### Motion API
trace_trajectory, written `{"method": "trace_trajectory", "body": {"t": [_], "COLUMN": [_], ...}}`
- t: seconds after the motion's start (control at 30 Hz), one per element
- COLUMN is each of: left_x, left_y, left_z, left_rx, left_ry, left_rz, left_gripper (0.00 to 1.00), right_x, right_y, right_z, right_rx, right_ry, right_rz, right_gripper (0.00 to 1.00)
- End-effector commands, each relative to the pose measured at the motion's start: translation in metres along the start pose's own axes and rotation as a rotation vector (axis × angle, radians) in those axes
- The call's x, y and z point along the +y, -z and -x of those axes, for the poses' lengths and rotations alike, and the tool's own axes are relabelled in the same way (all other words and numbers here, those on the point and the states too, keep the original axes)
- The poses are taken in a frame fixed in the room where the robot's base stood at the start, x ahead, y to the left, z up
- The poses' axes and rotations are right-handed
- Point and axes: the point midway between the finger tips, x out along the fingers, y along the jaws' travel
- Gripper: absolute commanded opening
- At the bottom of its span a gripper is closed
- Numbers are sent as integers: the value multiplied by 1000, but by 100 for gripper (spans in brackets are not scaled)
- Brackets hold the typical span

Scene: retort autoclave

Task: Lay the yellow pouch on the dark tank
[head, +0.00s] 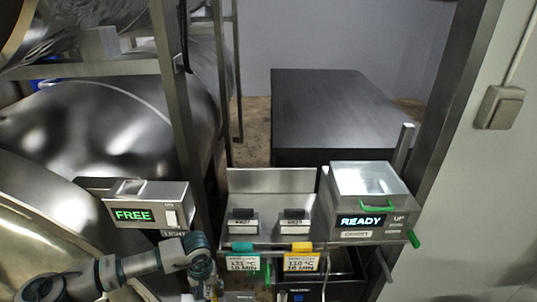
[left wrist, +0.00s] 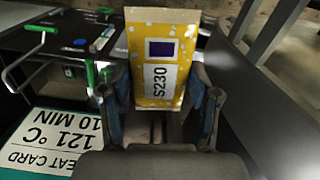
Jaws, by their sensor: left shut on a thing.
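The yellow pouch (left wrist: 146,88) stands upright between the fingers of my left gripper (left wrist: 163,95) in the left wrist view. It has a white label reading S230 and a dark purple square. My left gripper is shut on it. In the head view my left gripper (head: 207,290) is at the bottom edge, left of the card rack, and the pouch cannot be made out there. A large dark box with a flat, bare top (head: 335,105), which looks like the dark tank, stands at the back, beyond the rack and well apart from my gripper. My right gripper is not in view.
The rack holds a teal 121 °C card (head: 243,263) and an orange 110 °C card (head: 301,262). A READY box (head: 367,190) with green handles stands right of it, a FREE box (head: 147,204) left. Metal posts (head: 178,100) and shiny rounded vessels (head: 85,125) fill the left.

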Motion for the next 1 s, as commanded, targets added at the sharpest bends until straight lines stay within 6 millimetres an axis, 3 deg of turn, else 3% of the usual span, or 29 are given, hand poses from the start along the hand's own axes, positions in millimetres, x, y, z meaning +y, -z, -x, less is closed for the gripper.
{"method": "trace_trajectory", "body": {"t": [0.13,0.27,0.4,0.53,1.0], "left_x": [-19,-18,-17,-17,-16], "left_y": [6,8,6,6,5], "left_z": [-19,-16,-44,-57,-60], "left_rx": [-1,7,-2,-2,-4], "left_ry": [1,3,0,0,-2], "left_rz": [-140,-150,-148,-147,-148], "left_gripper": [25,25,25,25,25], "right_x": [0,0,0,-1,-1], "right_y": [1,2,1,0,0], "right_z": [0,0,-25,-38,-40], "right_rx": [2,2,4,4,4], "right_ry": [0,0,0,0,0], "right_rz": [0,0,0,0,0], "right_gripper": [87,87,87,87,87]}}
